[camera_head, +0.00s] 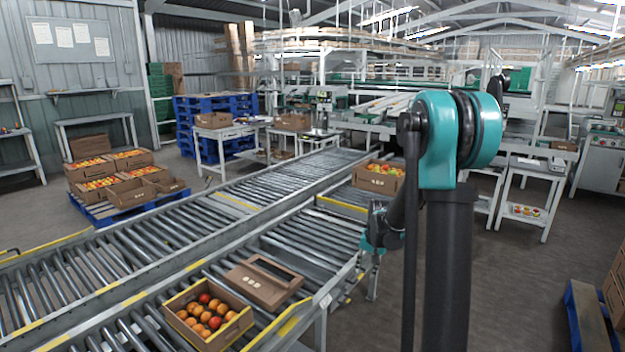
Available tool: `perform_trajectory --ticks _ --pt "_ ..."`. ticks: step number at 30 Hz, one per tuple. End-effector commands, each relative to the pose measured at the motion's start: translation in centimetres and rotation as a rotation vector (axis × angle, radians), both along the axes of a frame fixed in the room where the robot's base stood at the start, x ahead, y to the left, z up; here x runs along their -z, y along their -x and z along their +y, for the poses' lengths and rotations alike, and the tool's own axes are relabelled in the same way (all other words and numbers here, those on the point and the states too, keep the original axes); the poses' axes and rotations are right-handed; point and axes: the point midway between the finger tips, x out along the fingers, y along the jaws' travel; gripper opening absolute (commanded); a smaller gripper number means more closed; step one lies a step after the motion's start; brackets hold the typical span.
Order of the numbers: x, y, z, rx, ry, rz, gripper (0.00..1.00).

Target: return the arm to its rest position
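My arm (447,130) stands upright in the right half of the head view, with a large teal joint at its top and dark links hanging down. Beyond it, at the end of the near roller conveyor, small teal and dark parts of my arm's far end show, with my gripper (374,245) small there and partly behind the links. Its fingers are too small and hidden to tell whether they are open or shut. I see nothing clearly held in it.
Two roller conveyors (150,230) run diagonally. A box of tomatoes (238,335) and a cardboard lid or empty box (262,284) sit on the near one. Another tomato box (379,170) sits farther back. A blue pallet (590,318) stands lower right.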

Motion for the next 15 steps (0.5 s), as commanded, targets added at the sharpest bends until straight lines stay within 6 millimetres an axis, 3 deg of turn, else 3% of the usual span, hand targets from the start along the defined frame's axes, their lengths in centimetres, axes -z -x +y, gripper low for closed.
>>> perform_trajectory --ticks 1,6,15 --pt "-0.9 1.9 0.0 -0.018 0.009 -0.008 0.30" --pt "-2.9 7.2 0.0 -0.080 0.042 -0.041 0.30" --pt "-4.0 17.0 -0.3 -0.190 0.103 -0.094 0.30"
